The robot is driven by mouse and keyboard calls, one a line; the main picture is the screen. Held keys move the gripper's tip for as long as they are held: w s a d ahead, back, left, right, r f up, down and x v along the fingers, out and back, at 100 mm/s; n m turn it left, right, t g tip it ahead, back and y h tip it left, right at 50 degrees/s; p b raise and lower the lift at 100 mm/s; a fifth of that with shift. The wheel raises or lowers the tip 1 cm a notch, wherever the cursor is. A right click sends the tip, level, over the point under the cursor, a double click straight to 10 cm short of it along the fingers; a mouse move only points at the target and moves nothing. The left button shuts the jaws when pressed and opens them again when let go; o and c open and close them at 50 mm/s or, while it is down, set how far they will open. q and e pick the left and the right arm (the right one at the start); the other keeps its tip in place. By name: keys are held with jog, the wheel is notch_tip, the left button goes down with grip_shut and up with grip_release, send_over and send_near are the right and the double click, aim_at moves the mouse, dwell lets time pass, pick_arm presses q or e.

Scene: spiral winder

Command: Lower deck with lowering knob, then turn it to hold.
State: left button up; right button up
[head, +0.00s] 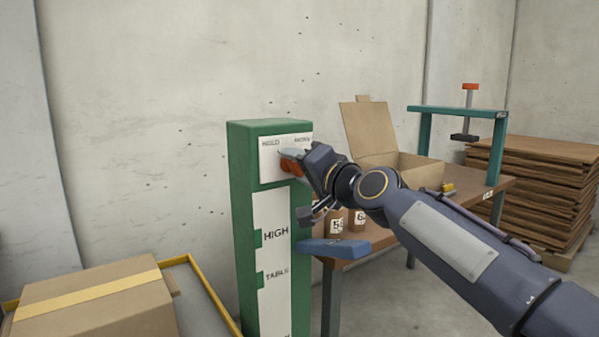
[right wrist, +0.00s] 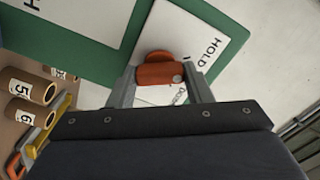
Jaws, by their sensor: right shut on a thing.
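The orange-red lowering knob (head: 292,163) sits on a white plate (head: 270,158) near the top of a green post (head: 262,230). The plate reads HOLD on its left; the label on its right is partly hidden. My right gripper (head: 292,158) is shut on the knob. In the right wrist view the two fingers stand on either side of the knob (right wrist: 160,72). Lower on the post, a scale reads HIGH and TABLE. The deck (head: 207,300), grey with a yellow edge, is at the lower left and bears a cardboard box (head: 95,305). My left gripper is not in view.
A wooden table (head: 375,235) right of the post holds an open carton (head: 415,168), numbered brown rolls (head: 357,220) and a teal press frame (head: 455,112). A blue ledge (head: 335,248) juts out below my right gripper. Stacked brown boards (head: 540,190) stand at the right.

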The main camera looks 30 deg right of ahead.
jog(key=shift+n, duration=0.8)
jog(key=o, duration=1)
jog(key=s, duration=0.7)
jog(key=shift+s+d, duration=0.3)
jog(key=shift+s, duration=0.1)
